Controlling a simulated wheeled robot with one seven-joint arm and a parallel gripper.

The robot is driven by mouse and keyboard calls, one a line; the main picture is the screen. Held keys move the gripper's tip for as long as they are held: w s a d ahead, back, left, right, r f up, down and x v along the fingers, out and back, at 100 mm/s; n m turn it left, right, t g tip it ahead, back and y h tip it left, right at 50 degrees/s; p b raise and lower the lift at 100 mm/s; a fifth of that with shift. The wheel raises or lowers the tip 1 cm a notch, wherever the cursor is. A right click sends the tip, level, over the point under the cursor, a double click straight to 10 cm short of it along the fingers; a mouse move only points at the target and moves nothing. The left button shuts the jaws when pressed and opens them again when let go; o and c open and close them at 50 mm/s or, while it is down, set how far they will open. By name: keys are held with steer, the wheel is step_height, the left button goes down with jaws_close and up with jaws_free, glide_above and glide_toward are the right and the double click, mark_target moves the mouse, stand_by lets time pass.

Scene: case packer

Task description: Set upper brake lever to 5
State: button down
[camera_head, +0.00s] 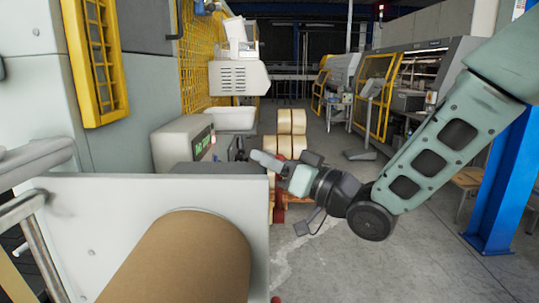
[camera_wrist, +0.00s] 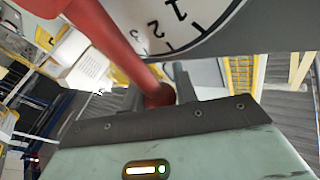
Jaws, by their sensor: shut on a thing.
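The red brake lever (camera_wrist: 118,42) runs from the top left to the middle of the wrist view. Its rounded end sits between the two dark fingers of my gripper (camera_wrist: 160,97), which is shut on it. Behind it is a white dial (camera_wrist: 195,22) with black ticks and the numbers 1, 2 and 3 visible. The lever lies past the 3 in this view and covers part of the dial, so its exact reading cannot be told. In the head view my gripper (camera_head: 285,165) is beyond the edge of a grey panel. A red part (camera_head: 279,207) shows just below it.
A large brown roll (camera_head: 180,262) stands in front of the grey panel (camera_head: 110,200). A grey box with a green display (camera_head: 198,143) and stacked pale rolls (camera_head: 291,122) are behind my gripper. A blue post (camera_head: 497,190) stands at right. Grey floor between is open.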

steer(key=shift+w+f+m, duration=0.1)
steer(key=shift+w+m, duration=0.15)
steer(key=shift+m, duration=0.05)
steer(key=c, duration=1.1)
jaws_free()
steer(key=shift+r+b+v, duration=0.15)
steer(key=shift+b+v, duration=3.1)
steer(key=shift+v, duration=1.1)
steer(key=shift+r+b+v, duration=0.1)
steer(key=shift+b+v, duration=3.15)
steer(key=shift+v, duration=1.15)
